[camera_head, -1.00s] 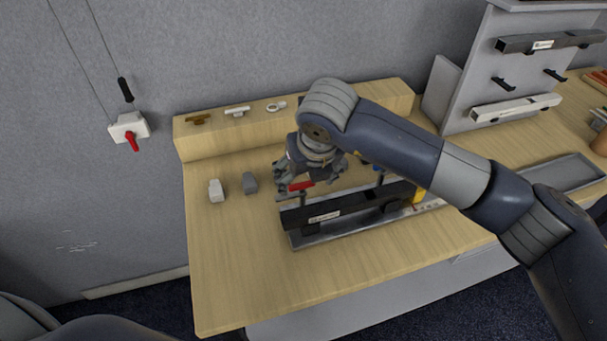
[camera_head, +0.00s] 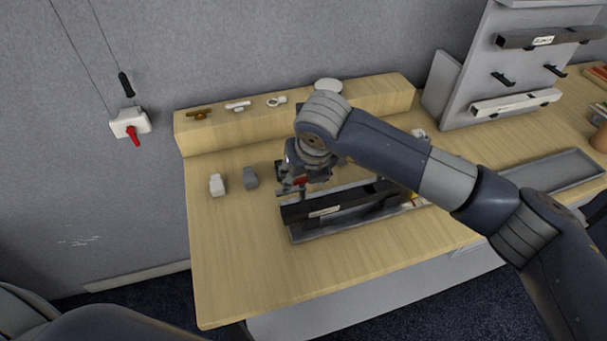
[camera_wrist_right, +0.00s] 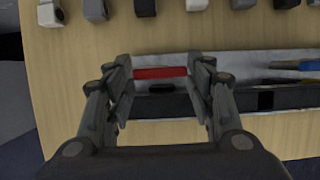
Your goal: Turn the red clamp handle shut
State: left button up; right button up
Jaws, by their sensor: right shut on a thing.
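The red clamp handle (camera_wrist_right: 160,73) lies crosswise between the fingers of my right gripper (camera_wrist_right: 163,96) in the right wrist view. The gripper is shut on it, with a finger at each end. In the head view my right gripper (camera_head: 292,183) points down at the back left of the black clamped bar (camera_head: 330,206); only a bit of red (camera_head: 300,181) shows beside the fingers. The bar rests in a grey metal tray (camera_head: 345,226). The clamp's base is mostly hidden by my gripper. My left gripper is not in view.
A white block (camera_head: 217,185) and a grey block (camera_head: 250,180) stand left of the gripper. Small fittings (camera_head: 238,106) lie on the raised back ledge. A grey rack (camera_head: 490,70) stands at the right. The table's front left is clear.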

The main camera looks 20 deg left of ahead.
jog(key=shift+f+b, duration=0.15)
jog(key=shift+b, duration=0.3)
jog(key=n+b, duration=0.2)
jog(key=n+g+y+b, duration=0.1)
jog(key=b, duration=0.2)
jog(key=n+b, duration=0.2)
jog(key=shift+w+d+f+n+g+b, duration=0.15)
jog(key=shift+w+d+n+g+b, duration=0.05)
jog(key=shift+w+n+g+b, duration=0.1)
jog(key=shift+n+g+y+b, duration=0.4)
jog(key=shift+n+b, duration=0.3)
jog(key=shift+n, duration=0.2)
jog(key=shift+w+n+g+b, duration=0.1)
jog(key=shift+n+g+b, duration=0.3)
jog(key=shift+n, duration=0.5)
jog(key=n, duration=0.1)
jog(key=n+g, duration=0.1)
jog(key=shift+w+r+n, duration=0.1)
jog(key=shift+r+n, duration=0.1)
jog(key=shift+n, duration=0.2)
jog(key=n, duration=0.2)
jog(key=shift+w+r+n+g, duration=0.1)
jog(key=shift+n+g, duration=0.2)
jog(key=shift+g, duration=0.1)
jog(key=shift+w+n+g+h+p, duration=0.1)
jog(key=shift+n+g+h+p, duration=0.4)
jog(key=shift+n, duration=1.2)
